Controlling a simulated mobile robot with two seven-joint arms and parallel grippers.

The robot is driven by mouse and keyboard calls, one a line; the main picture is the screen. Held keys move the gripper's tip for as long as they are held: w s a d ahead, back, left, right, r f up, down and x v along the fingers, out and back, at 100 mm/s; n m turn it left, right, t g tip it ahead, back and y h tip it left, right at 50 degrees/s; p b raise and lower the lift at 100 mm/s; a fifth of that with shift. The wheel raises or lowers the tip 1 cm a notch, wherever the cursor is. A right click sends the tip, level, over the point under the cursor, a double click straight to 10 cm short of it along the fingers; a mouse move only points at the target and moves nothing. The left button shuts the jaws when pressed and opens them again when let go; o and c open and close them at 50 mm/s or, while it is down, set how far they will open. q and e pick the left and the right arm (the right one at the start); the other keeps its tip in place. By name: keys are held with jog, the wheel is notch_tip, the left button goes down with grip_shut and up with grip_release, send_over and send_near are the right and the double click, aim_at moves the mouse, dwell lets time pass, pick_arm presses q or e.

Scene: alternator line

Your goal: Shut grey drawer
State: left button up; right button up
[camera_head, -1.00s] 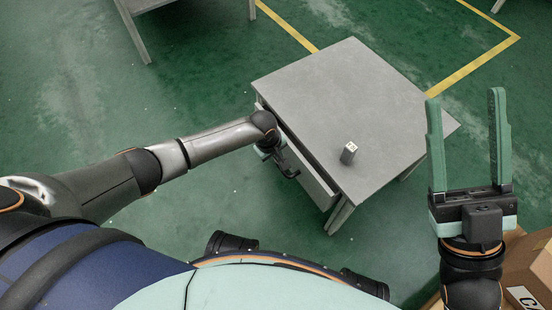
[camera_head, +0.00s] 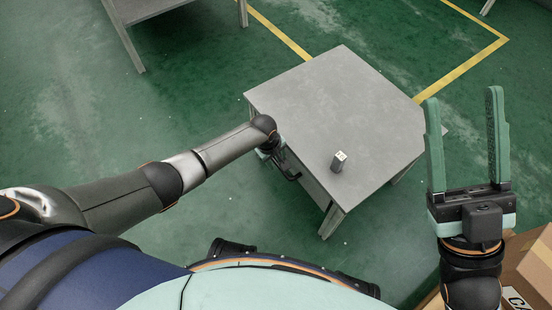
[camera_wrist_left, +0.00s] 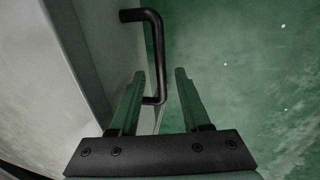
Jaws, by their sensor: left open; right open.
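The grey drawer (camera_head: 308,184) is in the side of a grey table (camera_head: 340,105). Its front looks flush or nearly flush with the table's side in the head view. My left gripper (camera_wrist_left: 160,76) is open at the drawer front. In the left wrist view the black handle (camera_wrist_left: 157,55) passes between its two fingers, which are not closed on it. The drawer front (camera_wrist_left: 100,50) fills the left of that view. In the head view my left wrist hides part of the drawer. My right gripper (camera_head: 466,100) is open and empty, at the right, apart from the table.
A small dark block with a light top (camera_head: 338,162) stands on the table near its front edge. Cardboard boxes (camera_head: 530,262) are at the lower right. Another grey table (camera_head: 140,12) is at the upper left. The green floor left of the drawer is clear.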

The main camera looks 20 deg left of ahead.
pick_arm(q)
jog(key=p+v, duration=0.8)
jog(key=v, duration=0.4)
jog(key=shift+r+p, duration=0.3)
jog(key=shift+p, duration=0.1)
pick_arm(e)
notch_tip(320, 180, up, 9)
jog(key=d, duration=0.1)
jog(key=shift+s+r+n+t, duration=0.2)
jog(key=shift+n+t, duration=0.1)
jog(key=shift+n, duration=0.1)
pick_arm(q)
jog(key=shift+d, duration=0.1)
